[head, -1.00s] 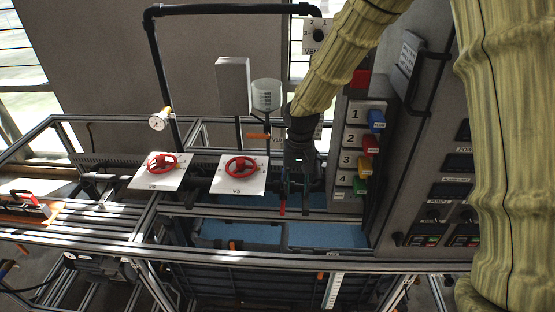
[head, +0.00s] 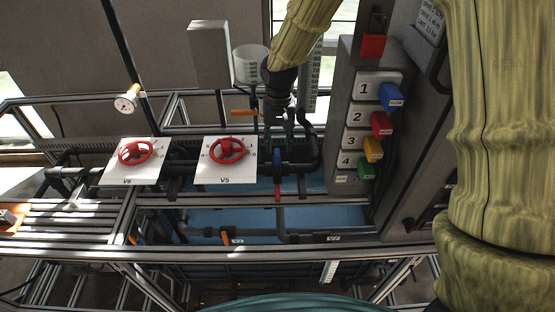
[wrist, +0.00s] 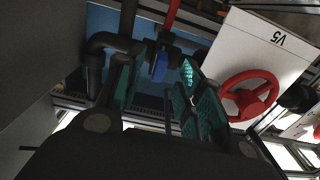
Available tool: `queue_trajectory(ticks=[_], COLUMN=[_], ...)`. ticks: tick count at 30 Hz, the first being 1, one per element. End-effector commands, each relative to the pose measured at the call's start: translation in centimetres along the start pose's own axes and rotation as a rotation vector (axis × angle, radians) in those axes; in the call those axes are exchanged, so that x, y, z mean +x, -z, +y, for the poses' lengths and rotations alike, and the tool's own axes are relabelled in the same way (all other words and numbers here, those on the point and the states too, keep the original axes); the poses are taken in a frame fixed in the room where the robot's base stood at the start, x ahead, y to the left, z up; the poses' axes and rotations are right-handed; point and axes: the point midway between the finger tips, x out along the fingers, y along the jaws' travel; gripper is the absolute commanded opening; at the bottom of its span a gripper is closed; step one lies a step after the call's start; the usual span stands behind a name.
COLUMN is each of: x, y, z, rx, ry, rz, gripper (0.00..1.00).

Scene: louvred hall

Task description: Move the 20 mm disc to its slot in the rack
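I cannot make out the 20 mm disc or its rack slot in either view. My gripper (head: 279,145) is at the pipe run, just above a blue valve (head: 277,160) with a red lever (head: 278,190) hanging down. In the wrist view my gripper (wrist: 160,85) has its teal-padded fingers spread apart, with nothing held between them. The blue valve (wrist: 166,66) shows beyond the gap between the fingers, with its red lever (wrist: 172,14) above. I cannot tell whether a finger touches the pipe.
Red handwheels V5 (head: 229,150) and V6 (head: 137,152) stand left of my gripper on white plates. A grey panel with tags 1 to 4 (head: 377,85) stands close on the right. A blue tray (head: 240,222) lies below, and a frame rail (head: 240,252) runs across the front.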

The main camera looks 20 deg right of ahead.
Motion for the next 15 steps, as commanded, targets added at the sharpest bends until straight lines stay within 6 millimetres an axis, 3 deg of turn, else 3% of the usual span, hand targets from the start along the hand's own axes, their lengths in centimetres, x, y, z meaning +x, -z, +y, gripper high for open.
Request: queue_trajectory(ticks=[3,15], x=[2.3,6.2], y=[0.9,0.8], z=[-0.2,0.0], rx=[0.000,0.004], ry=[-0.002,-0.003], rz=[-0.008,-0.007], gripper=[0.38,0.38])
